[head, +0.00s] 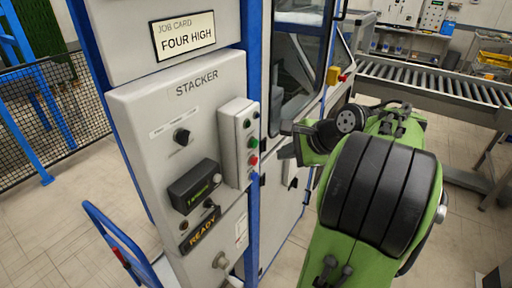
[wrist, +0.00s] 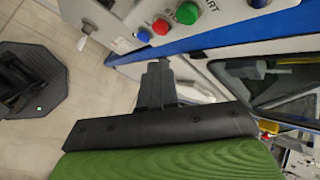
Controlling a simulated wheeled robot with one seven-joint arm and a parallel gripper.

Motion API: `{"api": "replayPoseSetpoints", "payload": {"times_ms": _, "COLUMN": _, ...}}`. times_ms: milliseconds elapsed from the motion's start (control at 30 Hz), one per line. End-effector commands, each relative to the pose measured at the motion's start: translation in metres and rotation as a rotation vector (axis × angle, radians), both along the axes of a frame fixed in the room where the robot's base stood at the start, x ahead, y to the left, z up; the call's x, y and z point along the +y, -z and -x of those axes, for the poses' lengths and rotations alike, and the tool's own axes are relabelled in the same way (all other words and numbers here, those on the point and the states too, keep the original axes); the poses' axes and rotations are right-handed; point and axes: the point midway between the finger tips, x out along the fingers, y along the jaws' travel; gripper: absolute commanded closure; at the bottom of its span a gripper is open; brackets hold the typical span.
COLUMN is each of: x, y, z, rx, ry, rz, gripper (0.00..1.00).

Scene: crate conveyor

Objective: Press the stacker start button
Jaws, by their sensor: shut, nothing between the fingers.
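The stacker panel (head: 150,110) stands left of centre in the head view, with a button box (head: 232,150) on its right side. The box carries a green button (head: 252,142) above a red button (head: 253,160). In the wrist view the green button (wrist: 187,13) sits beside lettering ending in "ART", with the red button (wrist: 161,27) and a blue button (wrist: 144,36) to its left. My gripper (head: 288,141) is to the right of the box, apart from it. In the wrist view my gripper (wrist: 160,66) is shut and empty, its tips below the buttons in the picture.
A job card (head: 184,36) reads "FOUR HIGH", and a display (head: 201,228) reads "READY". A roller conveyor (head: 440,82) runs at the back right. A mesh fence (head: 40,105) and a blue handrail (head: 115,235) are at the left. Open floor lies between.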

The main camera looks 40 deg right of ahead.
Motion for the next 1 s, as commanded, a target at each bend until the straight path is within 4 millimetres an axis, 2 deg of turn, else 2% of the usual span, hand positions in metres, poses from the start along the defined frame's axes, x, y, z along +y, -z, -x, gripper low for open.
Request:
{"api": "replayPoseSetpoints", "payload": {"times_ms": 100, "x": 0.007, "y": 0.002, "z": -0.017, "rx": -0.002, "ry": -0.005, "rz": 0.001, "gripper": 1.00}}
{"api": "replayPoseSetpoints", "payload": {"times_ms": 333, "x": 0.014, "y": -0.001, "z": -0.037, "rx": 0.000, "ry": -0.001, "rz": 0.000, "gripper": 1.00}}
{"api": "replayPoseSetpoints", "payload": {"times_ms": 1000, "x": 0.014, "y": 0.000, "z": -0.040, "rx": -0.001, "ry": 0.000, "rz": 0.000, "gripper": 1.00}}
